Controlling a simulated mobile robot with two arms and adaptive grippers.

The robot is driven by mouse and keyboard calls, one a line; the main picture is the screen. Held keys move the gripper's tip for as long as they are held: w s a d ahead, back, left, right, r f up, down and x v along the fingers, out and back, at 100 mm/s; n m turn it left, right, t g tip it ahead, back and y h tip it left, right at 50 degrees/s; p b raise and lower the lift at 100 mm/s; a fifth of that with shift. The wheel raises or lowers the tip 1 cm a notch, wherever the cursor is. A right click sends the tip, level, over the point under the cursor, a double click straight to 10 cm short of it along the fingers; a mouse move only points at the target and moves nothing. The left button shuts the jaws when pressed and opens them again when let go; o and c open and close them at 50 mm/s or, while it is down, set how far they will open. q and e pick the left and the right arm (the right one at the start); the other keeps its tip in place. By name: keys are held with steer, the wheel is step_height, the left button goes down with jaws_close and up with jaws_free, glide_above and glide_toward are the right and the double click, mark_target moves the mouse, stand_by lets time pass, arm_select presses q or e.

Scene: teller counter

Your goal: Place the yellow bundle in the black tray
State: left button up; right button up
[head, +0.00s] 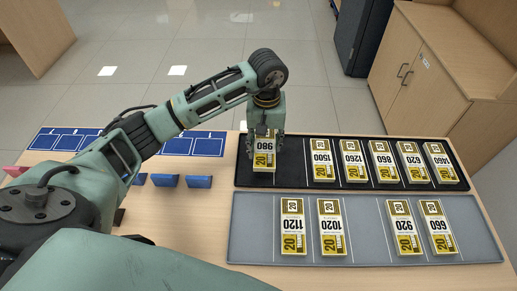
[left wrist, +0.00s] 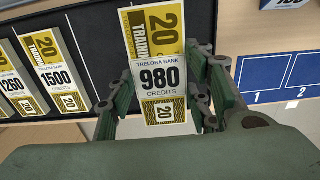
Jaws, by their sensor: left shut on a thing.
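My left gripper (head: 265,143) is shut on a yellow bundle (head: 263,160) marked 980. The bundle is at the left end of the black tray (head: 292,177), in line with the row of bundles there. The left wrist view shows this 980 bundle (left wrist: 160,75) between the two fingers, over the tray's dark surface. I cannot tell whether it rests on the tray floor or hangs just above it. Several other yellow bundles, such as the 1500 one (head: 322,160), stand to its right in the black tray, split by thin white lines. My right gripper is not in view.
A grey tray (head: 370,253) with several yellow bundles lies in front of the black tray. Blue marked mats (head: 193,145) and small blue blocks (head: 165,181) lie to the left. A wooden cabinet (head: 425,70) stands beyond the counter. My left arm spans the counter's left side.

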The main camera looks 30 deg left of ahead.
mark_target(258, 152)
arm_select(q)
steer(key=shift+s+a+f, duration=0.15)
steer(key=shift+a+f, duration=0.45)
steer(key=shift+a, duration=0.35)
steer(key=shift+a+f, duration=0.1)
steer(key=shift+f, duration=0.15)
step_height(258, 152, down, 4)
steer(key=shift+r+p, duration=0.2)
steer(key=shift+p, duration=0.4)
steer(key=shift+f, duration=0.2)
steer(key=o, duration=1.2)
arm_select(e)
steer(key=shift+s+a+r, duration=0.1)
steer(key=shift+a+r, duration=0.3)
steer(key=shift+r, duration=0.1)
